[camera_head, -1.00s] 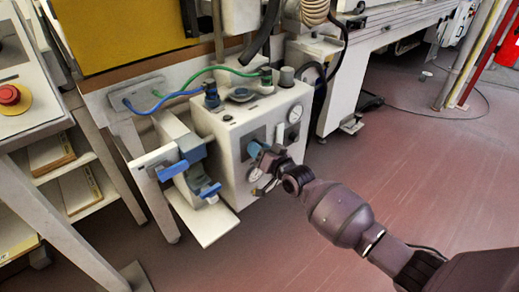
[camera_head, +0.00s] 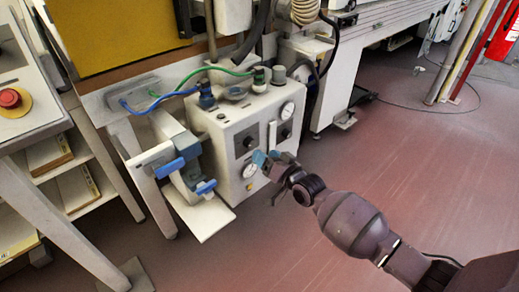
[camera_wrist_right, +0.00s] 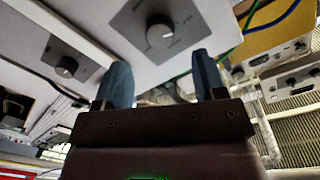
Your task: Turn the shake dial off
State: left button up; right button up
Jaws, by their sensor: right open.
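A white box-shaped unit (camera_head: 222,150) stands in the middle of the head view. A round black dial (camera_head: 248,142) sits on a dark grey square plate on its front. In the right wrist view a black dial (camera_wrist_right: 160,32) with a light pointer mark sits on a grey plate, beyond the fingers. The plate's lettering is too small to read. My right gripper (camera_head: 268,158) is in front of the unit, below and right of the dial. Its blue fingers (camera_wrist_right: 161,78) are apart with nothing between them, clear of the dial. My left gripper is out of view.
Blue and green hoses run above. A second black knob (camera_wrist_right: 67,66) shows in the wrist view.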

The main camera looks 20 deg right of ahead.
pick_arm(q)
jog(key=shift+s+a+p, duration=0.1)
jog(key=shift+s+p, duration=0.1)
jog(key=shift+p, duration=0.15)
pick_arm(e)
jog(key=shift+v, duration=2.1)
pick_arm(q)
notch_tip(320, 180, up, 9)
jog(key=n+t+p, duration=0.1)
jog(key=p, duration=0.9)
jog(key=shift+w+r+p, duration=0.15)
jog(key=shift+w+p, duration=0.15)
jog(key=shift+p, duration=0.1)
pick_arm(e)
jog(key=s+d+r+n+g+h, duration=0.1)
jog(key=s+n+g+h, duration=0.2)
jog(key=s, duration=3.5)
jog(key=g+h, duration=0.2)
jog(key=shift+s+n+g, duration=0.25)
jog(key=shift+n+g, duration=0.15)
jog(key=shift+d, duration=0.1)
